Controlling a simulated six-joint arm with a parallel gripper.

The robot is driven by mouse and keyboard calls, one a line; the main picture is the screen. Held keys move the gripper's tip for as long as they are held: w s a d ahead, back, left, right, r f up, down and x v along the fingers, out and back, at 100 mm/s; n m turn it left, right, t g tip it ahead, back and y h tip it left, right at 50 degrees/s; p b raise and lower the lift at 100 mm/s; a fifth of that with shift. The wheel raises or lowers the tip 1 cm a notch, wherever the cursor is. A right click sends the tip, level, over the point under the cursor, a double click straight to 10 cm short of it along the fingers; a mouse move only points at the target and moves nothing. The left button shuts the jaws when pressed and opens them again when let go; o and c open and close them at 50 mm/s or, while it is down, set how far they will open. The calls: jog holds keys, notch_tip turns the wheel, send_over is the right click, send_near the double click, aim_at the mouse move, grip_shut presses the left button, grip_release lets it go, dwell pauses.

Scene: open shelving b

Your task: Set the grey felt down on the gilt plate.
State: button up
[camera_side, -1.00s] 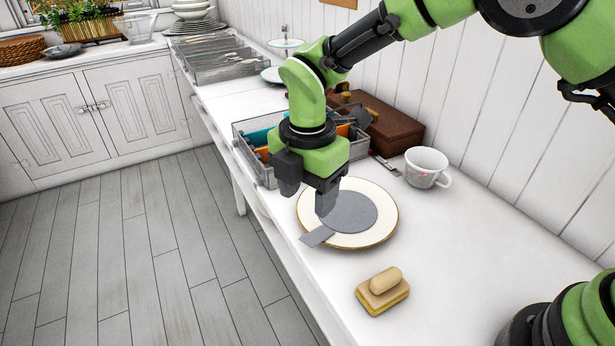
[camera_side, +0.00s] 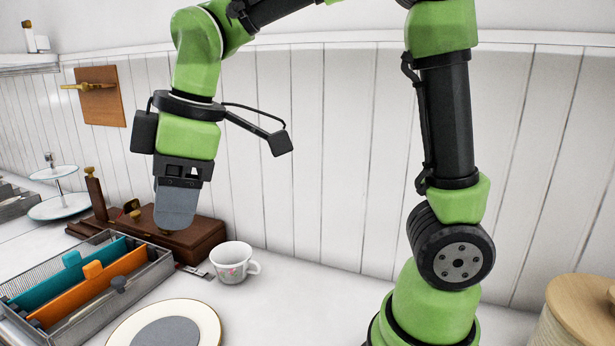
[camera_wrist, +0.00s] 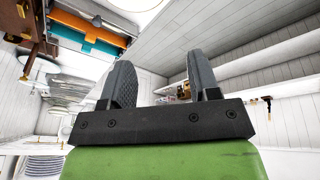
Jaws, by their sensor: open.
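The grey felt (camera_side: 168,334) lies flat on the gilt plate (camera_side: 205,314), a white plate with a thin gold rim, at the bottom of the side view. The frame's lower edge cuts off the near part of both. The felt is a round disc. My gripper (camera_side: 175,222) is above the table, up and back from the plate, apart from the felt. In the wrist view my gripper (camera_wrist: 164,68) shows two grey fingers spread apart with nothing between them.
A wire rack (camera_side: 150,285) with teal and orange dividers stands left of the plate. A brown wooden box (camera_side: 190,243) is behind it, below my gripper. A flowered cup (camera_side: 232,262) stands behind the plate. A wooden-lidded canister (camera_side: 585,310) is at the lower right.

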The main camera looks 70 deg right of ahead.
jog(key=s+d+r+m+t, duration=0.1)
jog(key=s+d+m+t, duration=0.3)
jog(key=s+m, duration=0.9)
jog(key=shift+s+d+r+m, duration=0.4)
jog(key=shift+d+m, duration=0.1)
jog(key=shift+d, duration=0.6)
